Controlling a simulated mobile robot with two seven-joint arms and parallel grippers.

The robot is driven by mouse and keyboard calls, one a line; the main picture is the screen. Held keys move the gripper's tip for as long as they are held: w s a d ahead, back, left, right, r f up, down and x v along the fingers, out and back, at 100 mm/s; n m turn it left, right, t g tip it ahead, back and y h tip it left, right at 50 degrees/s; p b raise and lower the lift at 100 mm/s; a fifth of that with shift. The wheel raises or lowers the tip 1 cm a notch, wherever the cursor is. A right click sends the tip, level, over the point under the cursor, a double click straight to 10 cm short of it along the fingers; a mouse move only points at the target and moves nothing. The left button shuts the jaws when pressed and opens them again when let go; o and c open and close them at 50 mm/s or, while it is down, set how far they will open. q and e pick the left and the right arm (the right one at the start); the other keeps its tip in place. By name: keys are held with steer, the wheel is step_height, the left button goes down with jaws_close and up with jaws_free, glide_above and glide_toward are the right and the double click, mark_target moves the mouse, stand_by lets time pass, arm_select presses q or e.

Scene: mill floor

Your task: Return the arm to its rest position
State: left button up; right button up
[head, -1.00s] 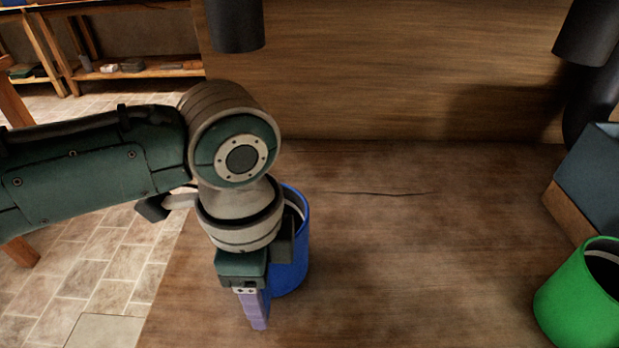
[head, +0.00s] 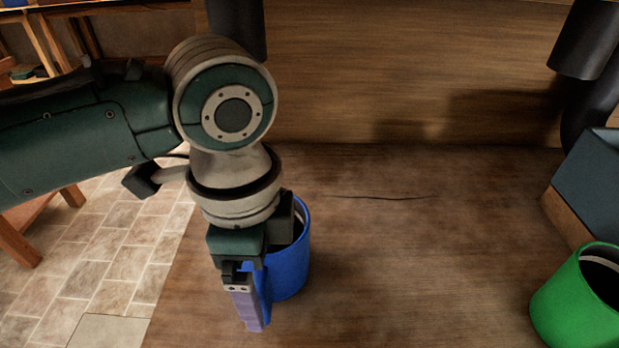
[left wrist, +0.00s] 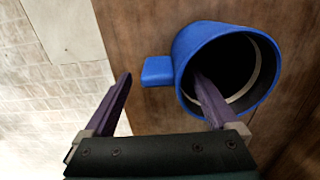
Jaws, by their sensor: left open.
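My left gripper (head: 250,325) hangs pointing down at the left part of the wooden table, beside a blue mug (head: 288,262). In the left wrist view the gripper (left wrist: 165,85) is open, with its two purple fingers apart. One finger overlaps the opening of the blue mug (left wrist: 190,55) and the other is left of the mug's handle (left wrist: 157,71). Nothing is held between the fingers. In the head view my left wrist and gripper hide part of the mug. My right gripper is in neither view.
A green mug (head: 575,305) stands at the right of the table (head: 400,260). A blue-grey box (head: 590,180) with a wooden side is behind it. A wooden panel (head: 400,70) closes the back. The table between the mugs is clear. Tiled floor (head: 110,260) lies left.

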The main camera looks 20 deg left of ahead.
arm_select(q)
step_height(320, 180, up, 3)
steer(key=shift+f, duration=0.1)
steer(key=shift+r+p, duration=0.35)
steer(key=shift+r, duration=0.05)
steer(key=shift+w+a+r+t+p, duration=0.1)
steer(key=shift+w+r+t+p, duration=0.05)
steer(key=shift+r+t+p, duration=0.2)
steer(key=s+d+r+n+t+h+p, duration=0.1)
steer(key=s+d+r+n+h+p, duration=0.1)
steer(key=s+d+r+n+p, duration=0.3)
steer(key=s+a+r+n+t+y+p, duration=0.25)
steer(key=s+a+r+n, duration=0.25)
steer(key=s+a+n, duration=0.5)
step_height(320, 180, up, 38)
steer(key=w+m+p, duration=0.1)
steer(key=m+p, duration=0.1)
steer(key=p, duration=3.6)
steer(key=shift+w+a+f+g+h, duration=0.25)
steer(key=shift+w+a+g+h, duration=0.05)
steer(key=shift+h, duration=0.05)
